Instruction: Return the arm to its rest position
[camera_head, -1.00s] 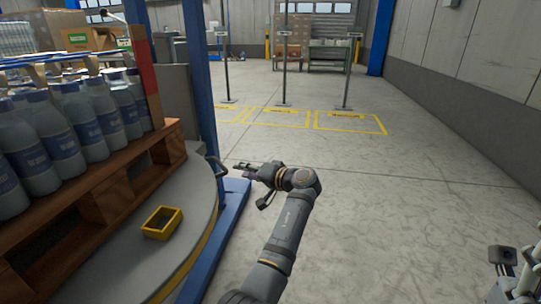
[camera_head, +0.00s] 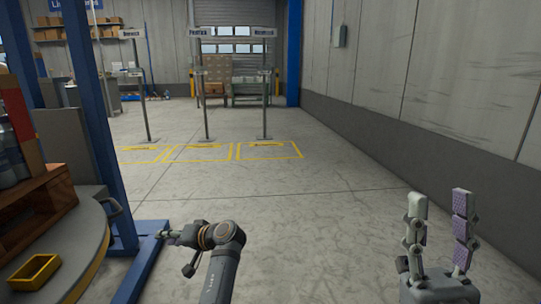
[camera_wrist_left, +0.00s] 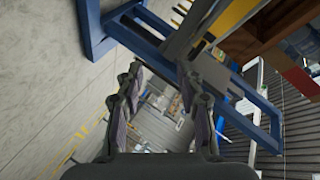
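My left gripper (camera_head: 168,235) is at the lower left of the head view, beside the blue frame foot, and points left. In the left wrist view its two fingers (camera_wrist_left: 160,76) stand apart with nothing between them. My right gripper (camera_head: 440,205) stands upright at the lower right of the head view. Its two fingers with purple pads are apart and empty. Both grippers are over or near bare floor.
A round grey platform (camera_head: 85,240) with a pallet (camera_head: 38,212) and a yellow box (camera_head: 35,280) stands at left. A blue post (camera_head: 98,120) and foot (camera_head: 148,255) are close to my left gripper. Yellow floor markings (camera_head: 270,157) and sign posts lie ahead. The middle floor is clear.

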